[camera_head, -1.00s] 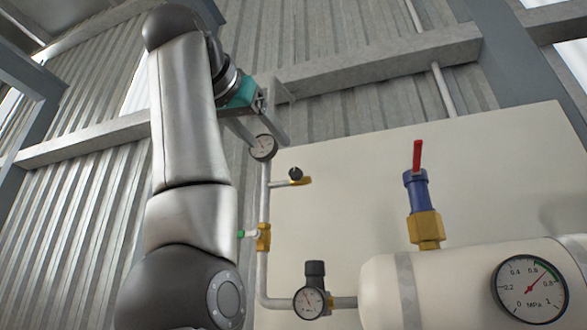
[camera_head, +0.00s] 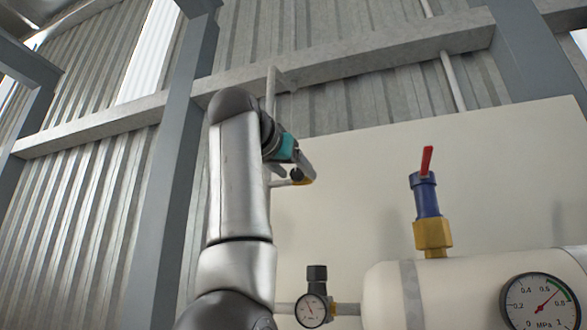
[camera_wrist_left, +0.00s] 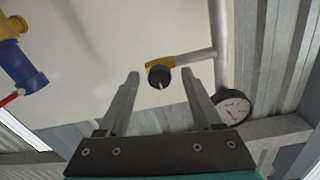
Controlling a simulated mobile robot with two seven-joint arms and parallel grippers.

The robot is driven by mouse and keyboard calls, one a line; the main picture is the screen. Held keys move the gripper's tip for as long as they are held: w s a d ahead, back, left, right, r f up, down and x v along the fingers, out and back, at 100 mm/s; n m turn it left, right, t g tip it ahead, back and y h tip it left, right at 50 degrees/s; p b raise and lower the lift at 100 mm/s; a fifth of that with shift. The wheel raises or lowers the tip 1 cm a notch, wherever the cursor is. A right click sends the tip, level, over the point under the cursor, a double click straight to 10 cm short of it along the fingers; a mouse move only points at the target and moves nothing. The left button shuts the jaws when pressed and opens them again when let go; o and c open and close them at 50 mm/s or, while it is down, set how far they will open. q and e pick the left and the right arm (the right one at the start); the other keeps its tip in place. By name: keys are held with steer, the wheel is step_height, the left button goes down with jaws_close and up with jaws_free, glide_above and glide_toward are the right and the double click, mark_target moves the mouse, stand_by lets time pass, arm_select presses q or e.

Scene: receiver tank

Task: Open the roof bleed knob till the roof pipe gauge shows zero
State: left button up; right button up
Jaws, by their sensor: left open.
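The roof bleed knob (camera_head: 296,174) is small, round and black, on a brass fitting (camera_head: 304,182). In the left wrist view the knob (camera_wrist_left: 160,77) has a white mark and shows between my fingertips; whether they reach around it I cannot tell. My left gripper (camera_head: 297,169), with a teal body, is open at the knob; its two fingers (camera_wrist_left: 160,73) stand apart. The roof pipe gauge (camera_wrist_left: 233,107) shows beside the right finger in the wrist view, with a red needle; its numbers are too small to read. My arm hides it in the head view. My right gripper is not in view.
A lower pipe gauge (camera_head: 311,310) sits under a black cap by the tank (camera_head: 390,290). The tank has a large gauge (camera_head: 540,303) and a blue valve with a red lever (camera_head: 426,160). A pale panel (camera_head: 360,200) stands behind; steel posts and beams surround it.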

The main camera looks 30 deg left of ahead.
arm_select(q)
steer(key=shift+c, duration=0.4)
jaws_close()
steer(key=shift+n, duration=0.3)
steer(key=n, duration=1.3)
steer(key=shift+t, duration=0.3)
steer(key=n+y, duration=0.1)
steer(key=n, duration=0.5)
steer(key=shift+n, duration=0.3)
steer(key=n, duration=0.4)
steer(key=shift+f, duration=0.1)
steer(key=shift+n, duration=1.7)
